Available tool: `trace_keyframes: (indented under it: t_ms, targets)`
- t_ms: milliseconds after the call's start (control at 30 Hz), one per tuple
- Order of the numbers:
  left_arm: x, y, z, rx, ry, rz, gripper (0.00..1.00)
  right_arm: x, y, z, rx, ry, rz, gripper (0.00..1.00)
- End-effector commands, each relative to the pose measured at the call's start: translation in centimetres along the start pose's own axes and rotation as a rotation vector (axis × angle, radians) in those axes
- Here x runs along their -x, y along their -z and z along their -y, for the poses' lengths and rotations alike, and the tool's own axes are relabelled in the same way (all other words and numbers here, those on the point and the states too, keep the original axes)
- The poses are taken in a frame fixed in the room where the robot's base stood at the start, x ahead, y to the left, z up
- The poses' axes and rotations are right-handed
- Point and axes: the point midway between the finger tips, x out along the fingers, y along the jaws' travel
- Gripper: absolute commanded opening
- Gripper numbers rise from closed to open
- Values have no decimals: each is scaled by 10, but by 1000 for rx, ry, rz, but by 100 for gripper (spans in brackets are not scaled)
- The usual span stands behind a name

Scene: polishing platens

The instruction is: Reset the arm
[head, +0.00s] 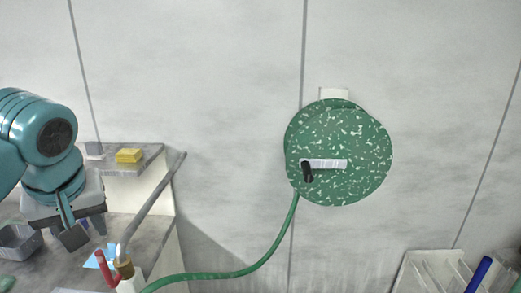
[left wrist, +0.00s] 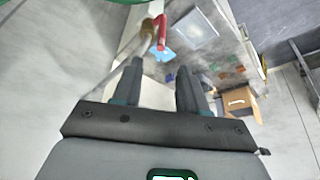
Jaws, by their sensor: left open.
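My left arm comes in from the left in the head view. Its gripper (head: 72,232) points downward over the grey counter, in front of the lower shelf area. In the left wrist view the two dark fingers of the left gripper (left wrist: 158,75) are apart, with nothing between them but the background. My right gripper is not in either view.
A green speckled disc (head: 340,135) hangs on the wall, with a green hose (head: 265,258) below. A metal pipe (head: 150,210) with a red lever (head: 104,268) stands near my gripper. A yellow sponge (head: 129,155) lies on a ledge. A cardboard box (left wrist: 240,103) shows.

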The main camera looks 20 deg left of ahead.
Motion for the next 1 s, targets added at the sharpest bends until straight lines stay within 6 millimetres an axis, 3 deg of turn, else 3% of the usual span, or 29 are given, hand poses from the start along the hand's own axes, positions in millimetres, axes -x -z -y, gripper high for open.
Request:
trace_keyframes:
  t_ms: [133, 267, 400, 533, 667, 800, 900, 1000]
  targets:
    - [-39, -5, -40, -115, -21, 33, 42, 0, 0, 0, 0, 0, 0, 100]
    - [-114, -31, -104, -301, -91, 103, 42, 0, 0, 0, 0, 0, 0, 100]
    - [-203, -87, -162, -467, -199, 207, 42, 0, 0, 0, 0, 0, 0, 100]
    - [-279, -160, -193, -562, -311, 311, 42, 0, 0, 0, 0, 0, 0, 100]
    - [-344, -248, -200, -596, -412, 413, 42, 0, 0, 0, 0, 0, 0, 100]
    - [-390, -341, -181, -580, -472, 488, 42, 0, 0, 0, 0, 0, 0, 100]
    - [-404, -389, -159, -564, -477, 512, 42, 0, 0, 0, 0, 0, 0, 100]
    - [-410, -416, -142, -557, -468, 518, 42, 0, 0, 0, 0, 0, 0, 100]
